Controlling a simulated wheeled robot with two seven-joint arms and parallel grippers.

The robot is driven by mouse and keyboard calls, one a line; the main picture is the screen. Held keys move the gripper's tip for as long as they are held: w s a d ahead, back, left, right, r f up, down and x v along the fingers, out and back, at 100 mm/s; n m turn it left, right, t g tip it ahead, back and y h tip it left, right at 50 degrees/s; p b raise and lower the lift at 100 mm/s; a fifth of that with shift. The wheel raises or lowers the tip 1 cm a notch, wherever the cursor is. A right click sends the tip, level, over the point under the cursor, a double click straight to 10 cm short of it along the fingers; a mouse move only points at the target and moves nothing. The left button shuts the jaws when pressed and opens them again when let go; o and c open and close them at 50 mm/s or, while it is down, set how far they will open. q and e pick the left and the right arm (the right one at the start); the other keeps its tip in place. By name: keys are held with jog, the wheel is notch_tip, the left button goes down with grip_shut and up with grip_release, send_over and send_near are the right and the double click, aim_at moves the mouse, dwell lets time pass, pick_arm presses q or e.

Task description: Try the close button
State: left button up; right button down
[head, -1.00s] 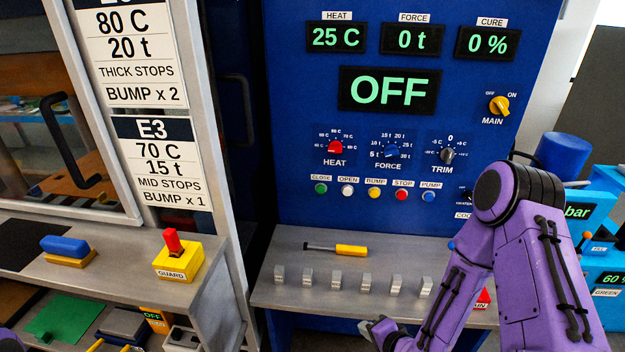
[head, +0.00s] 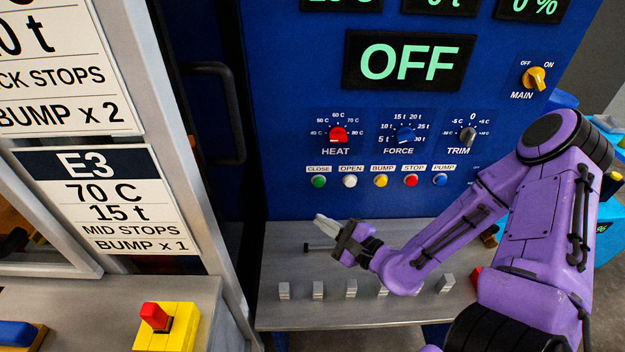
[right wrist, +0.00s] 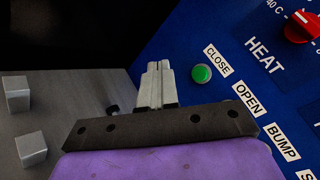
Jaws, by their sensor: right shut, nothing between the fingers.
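The green close button (head: 319,181) is the leftmost of the button row on the blue panel, under its CLOSE label. It also shows in the right wrist view (right wrist: 201,73), just right of my fingertips. My right gripper (head: 322,222) is shut and empty, below the close button in the head view. Its fingers (right wrist: 155,82) are together and appear apart from the button. The main display (head: 409,62) reads OFF. My left gripper is not in view.
White, yellow, red and blue buttons continue the row, the white open button (head: 349,181) being nearest. A grey shelf (head: 300,318) with several small grey blocks lies below. The main switch (head: 535,78) is upper right.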

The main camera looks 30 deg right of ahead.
aim_at(319, 182)
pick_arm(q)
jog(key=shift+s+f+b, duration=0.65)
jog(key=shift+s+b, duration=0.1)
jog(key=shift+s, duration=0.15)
pick_arm(e)
jog(key=w+d, duration=0.4)
jog(key=w, duration=0.3)
jog(key=shift+w+d, duration=0.3)
jog(key=shift+d, duration=0.1)
jog(key=shift+w+f, duration=0.1)
jog(key=shift+w, duration=0.05)
dwell(0.8)
jog(key=shift+w+d, duration=0.2)
jog(key=shift+w, duration=0.1)
